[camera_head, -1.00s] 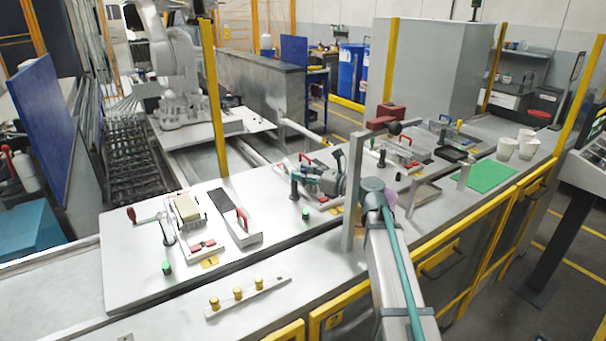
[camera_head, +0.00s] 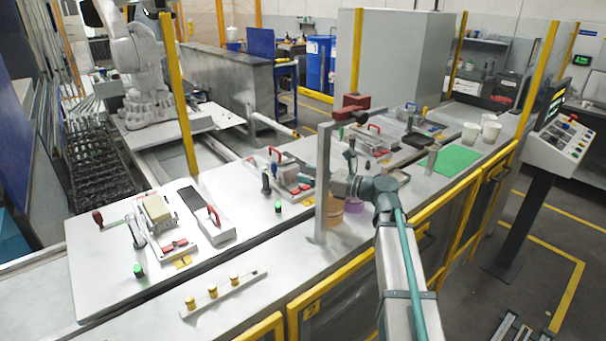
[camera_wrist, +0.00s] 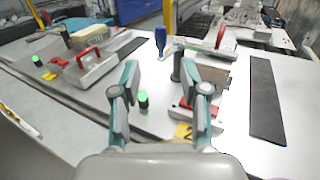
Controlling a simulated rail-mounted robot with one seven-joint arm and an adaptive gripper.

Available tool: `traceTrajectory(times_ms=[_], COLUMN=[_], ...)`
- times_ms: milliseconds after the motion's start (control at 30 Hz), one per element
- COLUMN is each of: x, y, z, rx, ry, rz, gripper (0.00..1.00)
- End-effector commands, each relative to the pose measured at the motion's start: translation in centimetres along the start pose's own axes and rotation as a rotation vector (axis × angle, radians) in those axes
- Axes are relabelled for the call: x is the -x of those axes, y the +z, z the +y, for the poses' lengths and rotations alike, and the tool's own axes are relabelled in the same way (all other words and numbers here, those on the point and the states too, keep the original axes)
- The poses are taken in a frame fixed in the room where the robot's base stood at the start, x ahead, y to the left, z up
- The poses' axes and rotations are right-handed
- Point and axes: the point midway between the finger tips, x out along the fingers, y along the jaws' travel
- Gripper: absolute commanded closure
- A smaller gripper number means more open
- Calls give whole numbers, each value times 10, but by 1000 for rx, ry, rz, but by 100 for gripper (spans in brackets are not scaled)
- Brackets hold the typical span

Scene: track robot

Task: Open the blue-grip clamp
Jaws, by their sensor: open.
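The blue grip (camera_wrist: 160,37) of the clamp stands up beyond my fingers in the wrist view, near the fixture labelled 2. My gripper (camera_wrist: 160,80) is open and empty, with its two teal and grey fingers spread on either side of the line toward the grip. The fingertips are apart from the grip. A black post (camera_wrist: 177,68) stands just in front of it and to its right. In the head view my gripper is partly hidden behind a grey upright, and the blue grip is too small to tell clearly.
A green button (camera_wrist: 143,101) stands between my fingers in the wrist view. A red-handled block (camera_wrist: 92,64) lies to the left, and a dark strip (camera_wrist: 264,100) to the right. In the head view, a grey upright (camera_head: 322,190) stands close to my arm. White cups (camera_head: 470,133) stand farther right.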

Motion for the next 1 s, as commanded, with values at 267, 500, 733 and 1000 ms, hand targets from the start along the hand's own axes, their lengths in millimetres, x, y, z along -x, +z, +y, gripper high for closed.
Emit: traceTrajectory(times_ms=[267,500,733,1000], x=[0,0,12,29], y=[0,-2,-4,-7], z=[0,-4,-16,-32], rx=[3,162,548,1067], ry=[0,10,11,7], rz=[0,-2,-5,-6], gripper=[67,100,100,100])
